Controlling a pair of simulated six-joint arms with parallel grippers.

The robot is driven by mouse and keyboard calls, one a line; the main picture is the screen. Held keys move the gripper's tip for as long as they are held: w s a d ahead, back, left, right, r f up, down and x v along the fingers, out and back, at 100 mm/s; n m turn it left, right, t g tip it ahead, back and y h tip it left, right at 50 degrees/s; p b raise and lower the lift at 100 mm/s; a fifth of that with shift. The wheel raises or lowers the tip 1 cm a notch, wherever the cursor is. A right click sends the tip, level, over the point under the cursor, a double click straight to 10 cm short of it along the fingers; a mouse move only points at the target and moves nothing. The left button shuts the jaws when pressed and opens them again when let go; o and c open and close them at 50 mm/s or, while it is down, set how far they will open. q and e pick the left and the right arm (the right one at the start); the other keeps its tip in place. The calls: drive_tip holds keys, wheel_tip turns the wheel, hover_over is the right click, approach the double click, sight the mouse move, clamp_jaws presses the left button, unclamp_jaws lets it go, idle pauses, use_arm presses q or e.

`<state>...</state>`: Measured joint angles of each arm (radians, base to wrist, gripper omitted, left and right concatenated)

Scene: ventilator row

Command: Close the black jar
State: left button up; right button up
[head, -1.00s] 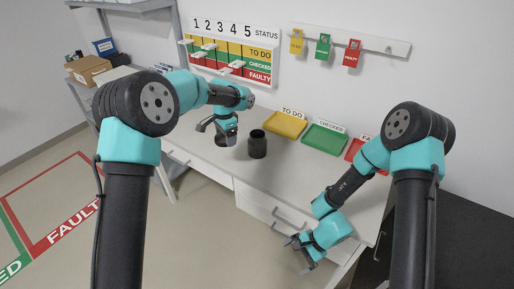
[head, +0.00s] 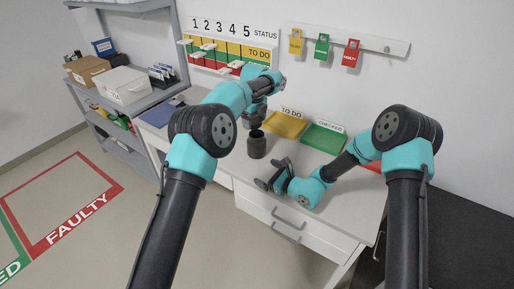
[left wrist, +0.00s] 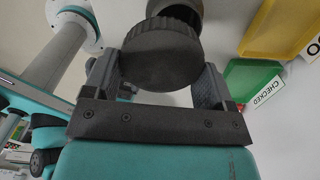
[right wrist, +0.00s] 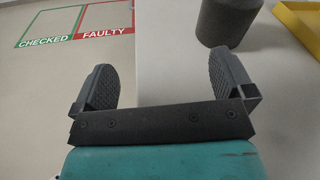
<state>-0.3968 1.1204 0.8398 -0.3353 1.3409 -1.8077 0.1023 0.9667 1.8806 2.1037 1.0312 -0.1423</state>
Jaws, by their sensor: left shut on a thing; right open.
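The black jar (head: 257,148) stands upright on the white bench, its dark mouth open; it also shows at the top of the right wrist view (right wrist: 228,22). My left gripper (head: 256,117) is shut on the round black lid (left wrist: 160,58), which has a ridged edge. It holds the lid just above and slightly behind the jar, and the jar's dark body (left wrist: 178,8) shows partly behind the lid in the left wrist view. My right gripper (head: 272,174) is open and empty at the bench's front edge, in front of the jar and not touching it.
A yellow tray (head: 284,124) and a green tray (head: 324,138) lie behind and right of the jar. A red tray (head: 371,167) is partly hidden by my right arm. A status board (head: 230,46) hangs on the wall. Drawers (head: 285,225) are below the bench.

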sight(262, 145)
use_arm(q)
drive_tip(key=m, duration=0.1)
drive_tip(key=w+d+m, duration=0.1)
drive_tip(key=shift+d+r+m, duration=0.15)
drive_tip(key=shift+r+m, duration=0.15)
use_arm(e)
drive_tip(key=w+d+m+t, duration=0.1)
drive_tip(key=w, duration=0.1)
drive_tip(key=w+r+m+t+h, duration=0.1)
drive_tip(key=w+m, duration=0.1)
drive_tip(key=w+d+m+t+h, duration=0.1)
drive_tip(key=w, duration=0.1)
drive_tip(key=shift+d+r+t, duration=0.25)
drive_tip(key=shift+d+t, duration=0.1)
drive_tip(key=shift+t, duration=0.05)
use_arm(q)
drive_tip(key=shift+w, duration=0.1)
use_arm(e)
drive_tip(key=shift+w+d+m+h, duration=0.3)
drive_tip(key=shift+w+m+h, duration=0.1)
drive_tip(key=shift+m, duration=0.2)
drive_tip(key=x, duration=1.2)
drive_tip(key=shift+r, duration=0.15)
drive_tip(key=c, duration=1.1)
use_arm(q)
drive_tip(key=shift+f, duration=2.45)
